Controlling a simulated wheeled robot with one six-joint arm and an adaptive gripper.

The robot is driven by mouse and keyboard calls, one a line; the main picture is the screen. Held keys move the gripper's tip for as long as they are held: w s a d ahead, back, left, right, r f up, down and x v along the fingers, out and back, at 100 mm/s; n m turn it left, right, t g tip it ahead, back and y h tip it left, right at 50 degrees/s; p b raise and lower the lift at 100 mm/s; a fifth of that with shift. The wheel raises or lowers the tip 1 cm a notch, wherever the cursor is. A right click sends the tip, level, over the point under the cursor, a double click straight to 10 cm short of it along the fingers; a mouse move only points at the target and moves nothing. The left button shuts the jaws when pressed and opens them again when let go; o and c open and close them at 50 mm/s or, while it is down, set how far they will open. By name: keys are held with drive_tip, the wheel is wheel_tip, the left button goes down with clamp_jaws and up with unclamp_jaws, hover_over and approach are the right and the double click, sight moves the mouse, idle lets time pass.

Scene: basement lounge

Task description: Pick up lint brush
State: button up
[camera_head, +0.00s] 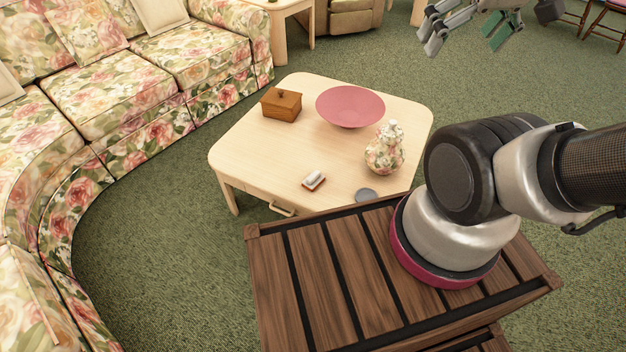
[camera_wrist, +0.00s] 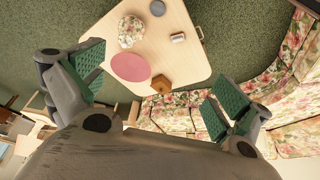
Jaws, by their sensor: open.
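The lint brush (camera_head: 314,180) is a small white and reddish-brown piece lying near the front edge of the pale wooden table (camera_head: 262,160). In the wrist view the lint brush (camera_wrist: 178,37) lies on the table near its upper right side. My gripper (camera_head: 470,30) is at the top of the head view, high and well away from the lint brush. In the wrist view my gripper (camera_wrist: 152,98) has its two green-padded fingers spread wide, with nothing between them.
The table also holds a wooden box (camera_head: 281,104), a pink bowl (camera_head: 350,106), a floral jar (camera_head: 385,149) and a grey disc (camera_head: 366,195). A floral sofa (camera_head: 120,80) curves along the left. Green carpet is free between sofa and table.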

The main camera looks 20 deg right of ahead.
drive_tip(key=w+f+g, duration=0.5)
drive_tip(key=f, duration=0.5)
drive_tip(key=n, duration=0.6)
approach(315, 176)
drive_tip(key=shift+t+y, duration=0.3)
drive_tip(key=s+d+f, duration=0.2)
drive_tip(key=s, duration=0.2)
drive_tip(key=s+d+f, duration=0.2)
drive_tip(key=s, duration=0.2)
drive_tip(key=s+d+f, duration=0.2)
drive_tip(key=s, duration=0.2)
drive_tip(key=shift+s+d, duration=0.2)
drive_tip(key=shift+s, duration=0.05)
drive_tip(key=w+a+t, duration=0.1)
drive_tip(key=w, duration=0.2)
drive_tip(key=w+a+r+t+y, duration=0.1)
drive_tip(key=w+a, duration=0.1)
drive_tip(key=w, duration=0.2)
drive_tip(key=w+a+n+t+y, duration=0.1)
drive_tip(key=w+a+t, duration=0.1)
drive_tip(key=w, duration=0.1)
drive_tip(key=shift+w+r, duration=0.15)
drive_tip(key=shift+w, duration=0.05)
drive_tip(key=x, duration=0.7)
drive_tip(key=shift+s+a, duration=0.15)
drive_tip(key=shift+a, duration=0.05)
drive_tip(key=c, duration=1.1)
